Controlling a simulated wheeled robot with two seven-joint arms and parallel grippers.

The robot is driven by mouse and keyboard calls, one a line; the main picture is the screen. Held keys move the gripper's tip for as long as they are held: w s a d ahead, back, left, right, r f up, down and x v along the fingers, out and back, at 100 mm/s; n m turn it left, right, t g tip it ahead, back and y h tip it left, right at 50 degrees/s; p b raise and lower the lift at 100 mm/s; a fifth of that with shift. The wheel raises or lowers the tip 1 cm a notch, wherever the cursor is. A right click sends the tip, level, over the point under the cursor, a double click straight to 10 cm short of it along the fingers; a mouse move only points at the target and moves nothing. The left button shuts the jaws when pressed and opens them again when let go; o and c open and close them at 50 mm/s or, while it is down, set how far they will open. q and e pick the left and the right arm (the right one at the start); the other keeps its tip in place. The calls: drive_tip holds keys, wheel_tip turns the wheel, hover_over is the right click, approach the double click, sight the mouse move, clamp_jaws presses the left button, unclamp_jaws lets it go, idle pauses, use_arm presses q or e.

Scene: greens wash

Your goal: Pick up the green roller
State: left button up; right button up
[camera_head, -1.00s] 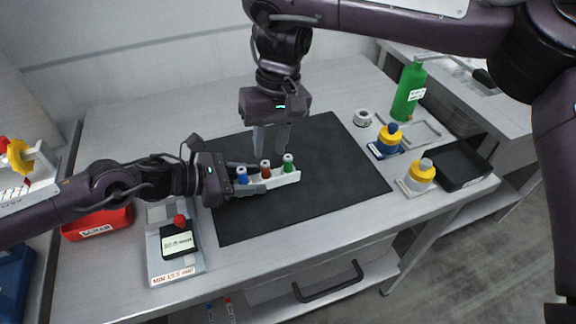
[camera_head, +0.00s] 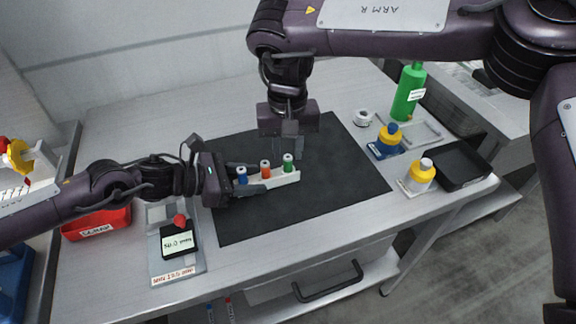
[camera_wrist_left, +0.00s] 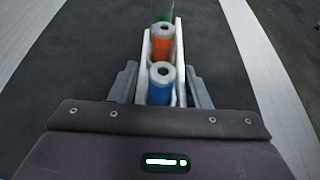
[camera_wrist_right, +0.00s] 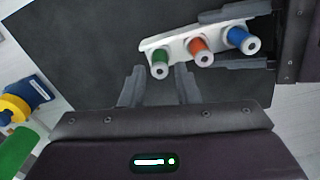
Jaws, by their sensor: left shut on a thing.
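The green roller (camera_head: 288,163) stands upright at the right end of a white holder (camera_head: 284,180) on the black mat. An orange roller (camera_head: 265,167) and a blue roller (camera_head: 241,175) stand in the same holder. My left gripper (camera_head: 257,178) is shut on the white holder at its blue end; its fingers lie along both sides in the left wrist view (camera_wrist_left: 160,82). My right gripper (camera_wrist_right: 159,70) is open and empty. It hangs just above and behind the green roller, which shows between and just beyond its fingertips in the right wrist view (camera_wrist_right: 160,62).
A scale (camera_head: 180,270) with a red knob and a red bin (camera_head: 95,225) are at the left. Two yellow-and-blue or yellow-and-white bottles (camera_head: 388,140), a black tray (camera_head: 460,168) and a green bottle (camera_head: 408,92) stand at the right. The mat's right half is clear.

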sight(288, 157)
wheel_tip(288, 157, down, 3)
drive_tip(key=shift+f, duration=0.15)
drive_tip(key=shift+c, duration=0.3)
clamp_jaws()
wheel_tip(288, 157, up, 10)
drive_tip(key=shift+r, duration=0.1)
idle(0.3)
